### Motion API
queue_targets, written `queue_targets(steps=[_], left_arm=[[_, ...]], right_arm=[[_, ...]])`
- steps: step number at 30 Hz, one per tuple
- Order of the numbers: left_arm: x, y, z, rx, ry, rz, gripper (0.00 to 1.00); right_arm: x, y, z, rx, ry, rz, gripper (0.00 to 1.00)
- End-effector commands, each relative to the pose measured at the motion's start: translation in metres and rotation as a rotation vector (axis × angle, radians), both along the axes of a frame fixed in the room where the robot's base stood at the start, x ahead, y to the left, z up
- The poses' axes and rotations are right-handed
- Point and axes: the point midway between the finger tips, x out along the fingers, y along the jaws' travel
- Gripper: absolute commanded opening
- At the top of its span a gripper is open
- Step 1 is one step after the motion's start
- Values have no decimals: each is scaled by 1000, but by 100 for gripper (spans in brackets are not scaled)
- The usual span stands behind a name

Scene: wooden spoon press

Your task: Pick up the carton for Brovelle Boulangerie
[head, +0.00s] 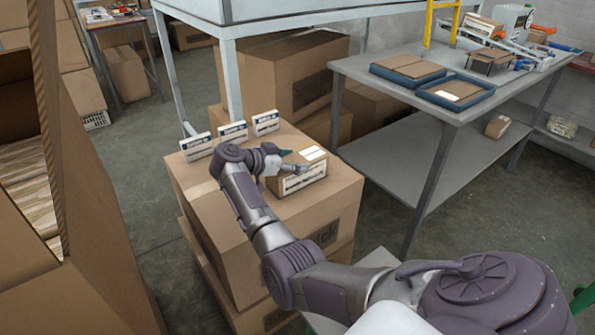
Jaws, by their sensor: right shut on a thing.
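A small brown carton (311,181) sits on top of a large cardboard box, near its back middle. It has a pale strip with dark marks on its front side and a white label on top. My right gripper (295,161) is shut on this carton, with its fingers over the carton's left and top part. The fingers hide some of the carton. The name on its label is too small to read. I cannot tell whether the carton is lifted off the box. My left gripper is not in view.
Three small white signs (233,133) stand along the back left of the large box (215,226), their names unreadable. A grey metal table (404,92) with two blue trays (452,104) stands to the right. A table leg rises close behind the signs. Grey floor shows at left.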

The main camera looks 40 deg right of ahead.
Motion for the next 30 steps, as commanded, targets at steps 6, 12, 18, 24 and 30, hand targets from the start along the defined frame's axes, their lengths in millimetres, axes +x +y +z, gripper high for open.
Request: queue_targets(steps=[6,12,18,24,30], left_arm=[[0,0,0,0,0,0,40],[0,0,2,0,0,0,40],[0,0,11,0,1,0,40],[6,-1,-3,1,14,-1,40],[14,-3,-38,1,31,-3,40]], right_arm=[[0,0,1,-1,-1,1,26],[1,0,5,-1,-3,1,26],[1,1,27,0,-5,0,26],[-3,-20,57,-2,-4,-4,26],[-9,-64,83,-2,-4,-4,26]])
